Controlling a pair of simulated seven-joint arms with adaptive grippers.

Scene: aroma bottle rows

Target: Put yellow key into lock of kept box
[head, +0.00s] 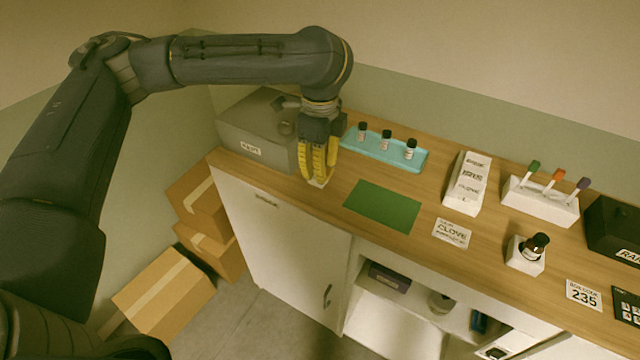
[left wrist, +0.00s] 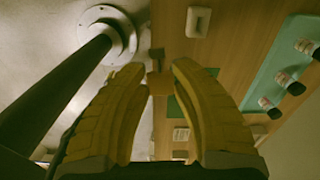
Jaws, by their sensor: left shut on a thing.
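My left gripper (head: 319,172) has yellow fingers pointing down over the counter, just right of the grey box. In the left wrist view, its fingers (left wrist: 163,72) close around a small yellow-orange piece (left wrist: 160,84), which I take to be the yellow key. A darker end shows beyond the fingertips. The fingers mostly hide it in the head view. The grey box (head: 235,128) stands at the counter's left end, with a label that seems to read KEPT. The gripper partly covers the box's right side. I cannot make out the lock. My right gripper is not in view.
A teal tray (head: 417,164) with three small bottles and a green mat (head: 383,206) lie to the right. A white block (head: 467,183), marker stand (head: 540,199) and dark box (head: 615,228) are farther right. Cardboard boxes (head: 165,290) sit on the floor at left.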

